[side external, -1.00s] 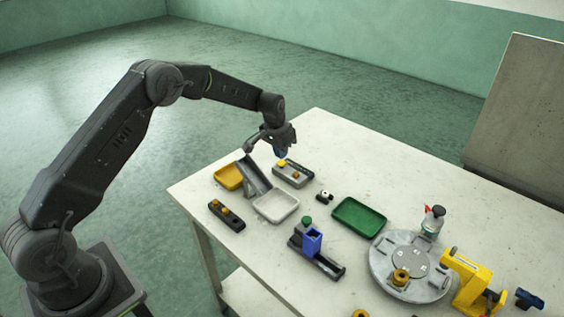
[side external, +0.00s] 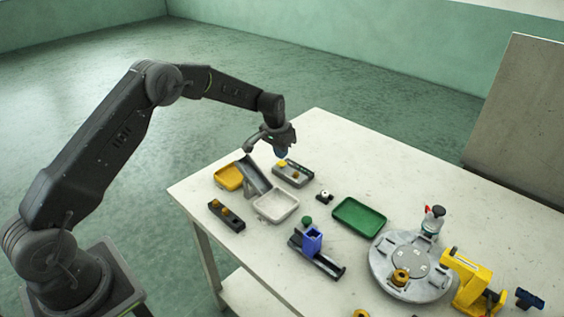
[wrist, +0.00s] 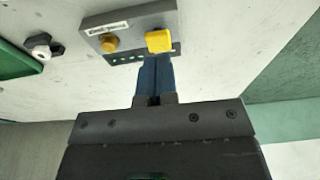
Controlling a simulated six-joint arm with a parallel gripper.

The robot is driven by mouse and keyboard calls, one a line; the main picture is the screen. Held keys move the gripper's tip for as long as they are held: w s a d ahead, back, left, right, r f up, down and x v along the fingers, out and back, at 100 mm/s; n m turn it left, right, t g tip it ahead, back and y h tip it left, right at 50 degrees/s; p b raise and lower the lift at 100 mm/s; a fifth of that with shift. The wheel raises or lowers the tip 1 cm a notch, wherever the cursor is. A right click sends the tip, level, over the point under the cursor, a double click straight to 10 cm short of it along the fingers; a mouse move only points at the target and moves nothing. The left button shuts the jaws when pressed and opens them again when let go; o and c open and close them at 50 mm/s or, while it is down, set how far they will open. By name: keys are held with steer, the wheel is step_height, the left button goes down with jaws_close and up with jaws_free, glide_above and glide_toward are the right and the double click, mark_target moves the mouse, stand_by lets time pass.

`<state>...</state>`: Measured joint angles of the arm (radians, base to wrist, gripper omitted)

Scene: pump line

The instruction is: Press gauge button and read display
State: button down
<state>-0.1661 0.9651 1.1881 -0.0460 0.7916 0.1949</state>
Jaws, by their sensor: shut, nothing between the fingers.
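The gauge is a grey box (side external: 293,173) on the table, below my gripper in the side view. In the wrist view the gauge (wrist: 130,20) is at the top, with a square yellow button (wrist: 159,41) at right and a round brass-coloured knob (wrist: 108,44) at left. A pale strip (wrist: 109,29) on its top has marks too small to read. My gripper (wrist: 154,62) is shut and empty, its blue fingers together. The fingertips are just at the button's near edge in the wrist view; I cannot tell whether they touch it.
Left of the gauge stand a yellow tray (side external: 228,177), a tilted grey plate (side external: 254,176) and a white tray (side external: 276,205). A small black-and-white part (side external: 324,196) and a green tray (side external: 359,216) lie to the right. The table's back edge beyond the gauge is clear.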

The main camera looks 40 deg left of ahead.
mark_target(281, 163)
steer(key=shift+w, duration=0.1)
stand_by(0.7)
steer(key=shift+f, duration=0.5)
steer(key=shift+f, duration=0.8)
stand_by(0.3)
steer(key=shift+r, duration=3.1)
steer(key=shift+r, duration=0.1)
